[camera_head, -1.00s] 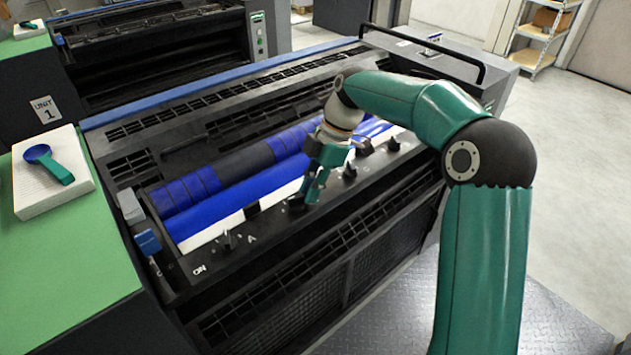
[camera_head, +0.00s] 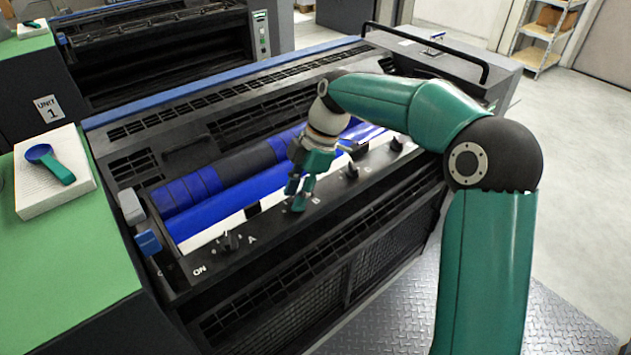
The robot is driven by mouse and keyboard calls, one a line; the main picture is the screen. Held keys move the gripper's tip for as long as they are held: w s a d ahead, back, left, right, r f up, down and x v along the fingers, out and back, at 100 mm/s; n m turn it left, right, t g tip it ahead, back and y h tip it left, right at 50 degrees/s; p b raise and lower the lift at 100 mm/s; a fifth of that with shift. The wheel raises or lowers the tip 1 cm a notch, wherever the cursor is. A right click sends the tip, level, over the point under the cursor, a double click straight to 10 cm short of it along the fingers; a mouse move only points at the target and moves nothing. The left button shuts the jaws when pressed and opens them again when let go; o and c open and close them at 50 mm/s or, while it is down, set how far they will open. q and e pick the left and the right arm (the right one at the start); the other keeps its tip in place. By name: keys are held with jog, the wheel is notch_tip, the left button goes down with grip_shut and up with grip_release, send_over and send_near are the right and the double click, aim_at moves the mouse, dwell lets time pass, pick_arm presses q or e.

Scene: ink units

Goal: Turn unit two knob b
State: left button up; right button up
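Unit two is the near black press (camera_head: 300,255) with blue rollers. A row of dark knobs runs along its front ledge. Knob A (camera_head: 229,241) stands near the left end, knob C (camera_head: 350,172) farther right. The letter B (camera_head: 316,201) shows on the ledge between them. My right gripper (camera_head: 296,196) points down just left of this letter, at knob B. Its green fingers are a little apart and mostly hide the knob. I cannot tell whether they touch or grip it. My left gripper is not in view.
Another knob (camera_head: 397,143) stands at the right end of the row. A blue lever (camera_head: 148,243) is at the press's left end. A paper stack (camera_head: 32,196) with a blue-green tool (camera_head: 50,163) lies on the green surface (camera_head: 60,265). Unit one (camera_head: 160,50) stands behind.

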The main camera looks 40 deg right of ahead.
jog(key=shift+d, duration=0.1)
jog(key=shift+r, duration=0.15)
jog(key=v, duration=1.1)
jog(key=shift+d+r, duration=0.2)
jog(key=shift+r, duration=0.05)
